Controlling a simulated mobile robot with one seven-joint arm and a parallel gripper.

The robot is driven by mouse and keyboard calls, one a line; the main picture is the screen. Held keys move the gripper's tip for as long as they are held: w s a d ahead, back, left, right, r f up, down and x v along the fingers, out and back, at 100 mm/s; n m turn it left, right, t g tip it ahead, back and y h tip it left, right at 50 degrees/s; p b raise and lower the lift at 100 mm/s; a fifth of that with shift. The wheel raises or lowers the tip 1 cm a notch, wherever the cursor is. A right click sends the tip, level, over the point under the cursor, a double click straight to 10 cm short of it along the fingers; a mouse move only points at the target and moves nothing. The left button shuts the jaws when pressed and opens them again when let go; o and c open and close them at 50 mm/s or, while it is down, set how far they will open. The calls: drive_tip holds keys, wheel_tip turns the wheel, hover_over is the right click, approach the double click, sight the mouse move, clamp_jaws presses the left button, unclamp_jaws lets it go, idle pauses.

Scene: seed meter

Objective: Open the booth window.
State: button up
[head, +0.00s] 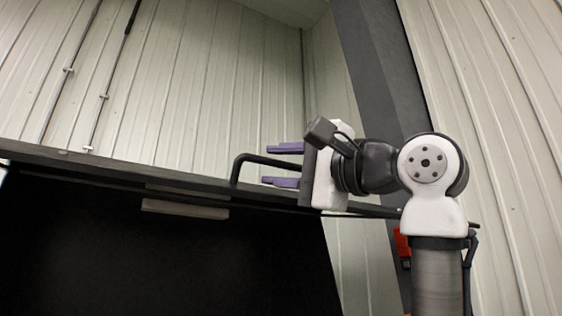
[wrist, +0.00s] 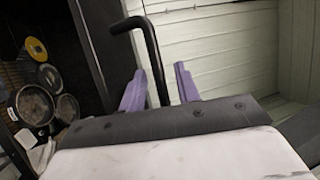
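A large dark panel (head: 150,260), apparently the booth window, fills the lower left of the head view with its long edge running across. A black bent bar handle (head: 241,164) stands at that edge; it also shows in the wrist view (wrist: 147,40). My gripper (head: 267,165) has two purple fingers, one above and one below the handle bar in the head view. In the wrist view the bar runs between the open fingers (wrist: 160,72), with visible gaps on both sides. The handle's far end is hidden by my gripper.
Pale ribbed metal walls (head: 220,80) stand behind and at the right. A dark slanted post (head: 375,80) rises behind my arm, with a red box (head: 402,243) low on it. Several round gauge-like objects (wrist: 35,105) show at the left of the wrist view.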

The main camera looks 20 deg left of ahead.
clamp_jaws()
wheel_tip(320, 180, down, 13)
drive_tip(key=w+a+n+y+b, duration=0.1)
drive_tip(key=w+a+y+b, duration=0.1)
drive_tip(key=b, duration=0.9)
drive_tip(key=shift+a+b, duration=0.3)
drive_tip(key=shift+a, duration=0.15)
drive_tip(key=shift+w+f, duration=0.1)
